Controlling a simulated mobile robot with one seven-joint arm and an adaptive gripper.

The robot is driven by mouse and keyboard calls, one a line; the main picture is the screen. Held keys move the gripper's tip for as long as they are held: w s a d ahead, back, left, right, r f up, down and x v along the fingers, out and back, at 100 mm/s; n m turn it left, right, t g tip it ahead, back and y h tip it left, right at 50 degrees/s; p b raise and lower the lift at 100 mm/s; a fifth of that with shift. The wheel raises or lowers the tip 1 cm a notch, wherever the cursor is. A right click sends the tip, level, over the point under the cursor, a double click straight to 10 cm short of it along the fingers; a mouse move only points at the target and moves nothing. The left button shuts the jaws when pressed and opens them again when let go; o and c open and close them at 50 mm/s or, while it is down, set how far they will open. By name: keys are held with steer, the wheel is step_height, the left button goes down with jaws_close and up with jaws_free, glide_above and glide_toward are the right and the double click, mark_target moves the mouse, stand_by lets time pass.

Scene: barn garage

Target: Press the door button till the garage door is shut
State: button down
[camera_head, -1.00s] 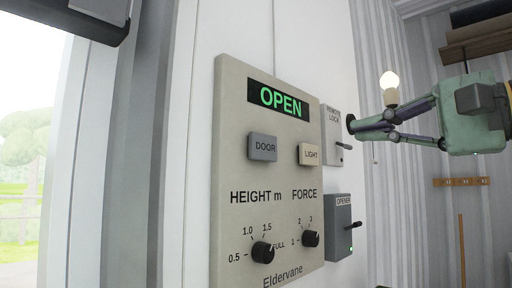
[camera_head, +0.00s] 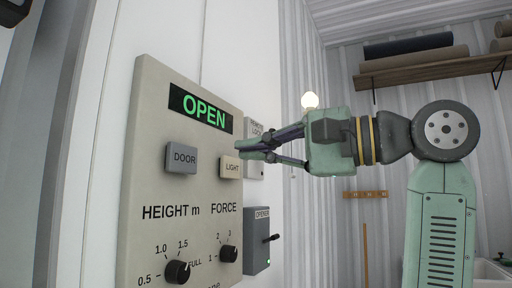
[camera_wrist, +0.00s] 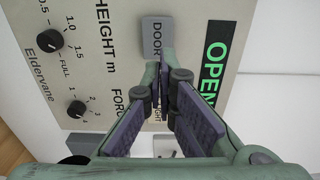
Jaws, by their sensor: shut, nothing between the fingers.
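The beige control panel (camera_head: 150,100) is on the white wall, with a green display (camera_head: 200,107) reading OPEN. Its grey DOOR button (camera_head: 181,158) is fully visible left of the cream LIGHT button (camera_head: 229,167). My gripper (camera_head: 241,148) is shut and empty, its tips pointing left at the panel's right edge, just above the LIGHT button. In the wrist view the fingertips (camera_wrist: 165,62) appear just below the DOOR button (camera_wrist: 157,38) and partly cover the LIGHT button. I cannot tell whether the tips touch the panel. The garage door itself is not clearly visible.
Two knobs, HEIGHT (camera_head: 177,272) and FORCE (camera_head: 229,253), sit low on the panel. Right of it are the REMOTE LOCK box (camera_head: 254,128) and the OPENER box (camera_head: 255,232) with a protruding lever. A lit bulb (camera_head: 310,100) and a shelf (camera_head: 425,65) are farther back.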

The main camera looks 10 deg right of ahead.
mark_target(185, 156)
steer(key=p+x, duration=0.2)
steer(key=x, duration=0.8)
steer(key=shift+w+a, duration=0.25)
steer(key=shift+a, duration=0.05)
